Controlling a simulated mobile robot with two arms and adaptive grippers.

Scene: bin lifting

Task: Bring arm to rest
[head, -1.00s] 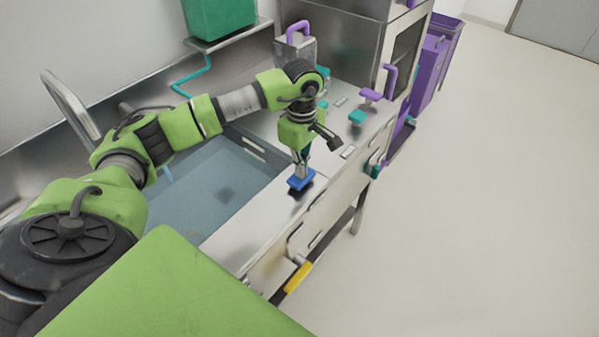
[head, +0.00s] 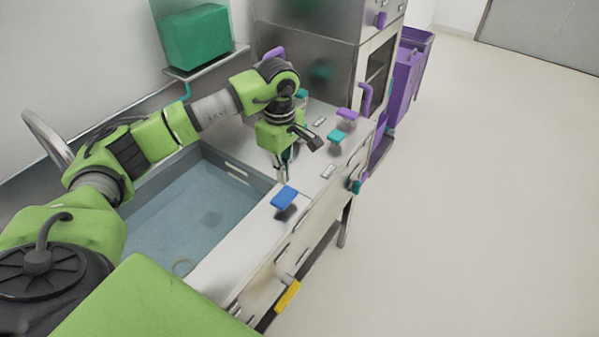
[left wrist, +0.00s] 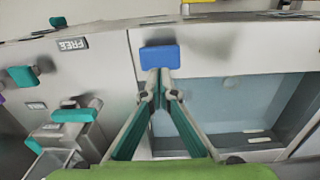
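My left gripper (head: 284,178) hangs from the green arm over the steel counter, pointing down, just behind a blue handle (head: 285,196). In the left wrist view its two fingers (left wrist: 160,80) run together to nearly touching tips, with nothing seen between them. The blue handle (left wrist: 160,57) shows right beyond the tips there; the tips look clear of it, though the exact gap is hard to judge. My right gripper is not in view.
A sunken blue-grey basin (head: 195,215) lies left of the handle. Teal (head: 337,137) and purple (head: 347,114) handles stand on the counter behind. A steel cabinet (head: 310,60) and a green box (head: 195,38) are at the back. The floor at right is clear.

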